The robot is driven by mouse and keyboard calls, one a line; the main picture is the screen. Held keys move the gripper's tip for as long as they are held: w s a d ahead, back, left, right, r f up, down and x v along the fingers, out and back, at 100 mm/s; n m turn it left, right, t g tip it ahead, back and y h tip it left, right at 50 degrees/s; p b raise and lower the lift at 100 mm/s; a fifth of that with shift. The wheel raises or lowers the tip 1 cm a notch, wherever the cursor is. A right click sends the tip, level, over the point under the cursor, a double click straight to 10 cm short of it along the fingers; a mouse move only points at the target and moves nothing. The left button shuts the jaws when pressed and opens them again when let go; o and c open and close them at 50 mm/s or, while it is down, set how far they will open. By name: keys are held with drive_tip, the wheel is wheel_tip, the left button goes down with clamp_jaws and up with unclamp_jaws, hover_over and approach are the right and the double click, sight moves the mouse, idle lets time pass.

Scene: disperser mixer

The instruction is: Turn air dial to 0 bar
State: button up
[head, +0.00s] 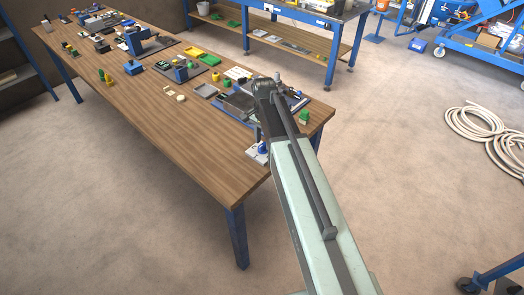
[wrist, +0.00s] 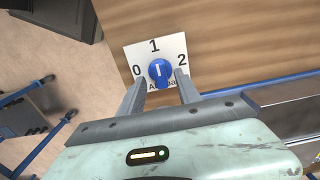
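The air dial (wrist: 159,71) is a round blue knob on a white plate (wrist: 142,52) marked 0, 1 and 2. In the wrist view its white pointer line aims at the 1, straight up in the picture. My gripper (wrist: 158,82) has its two grey fingers apart, one on each side of the knob's lower part. I cannot tell if they touch it. The fingers partly cover the lettering below the knob. In the head view the dial (head: 263,148) is small on the near corner of the wooden table, beside my arm, and the gripper itself is hidden.
The wooden table (head: 190,130) carries several small parts, trays and blue fixtures toward its far end. Its bare front edge lies left of my arm. A second blue bench (head: 290,25) stands behind. A coiled pale hose (head: 485,130) lies on the floor at right.

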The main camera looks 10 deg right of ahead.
drive_tip(key=shift+f+b, duration=0.35)
drive_tip(key=shift+f, duration=0.6)
drive_tip(key=shift+r, duration=0.1)
clamp_jaws()
drive_tip(key=shift+a, duration=0.2)
drive_tip(key=shift+d, duration=0.1)
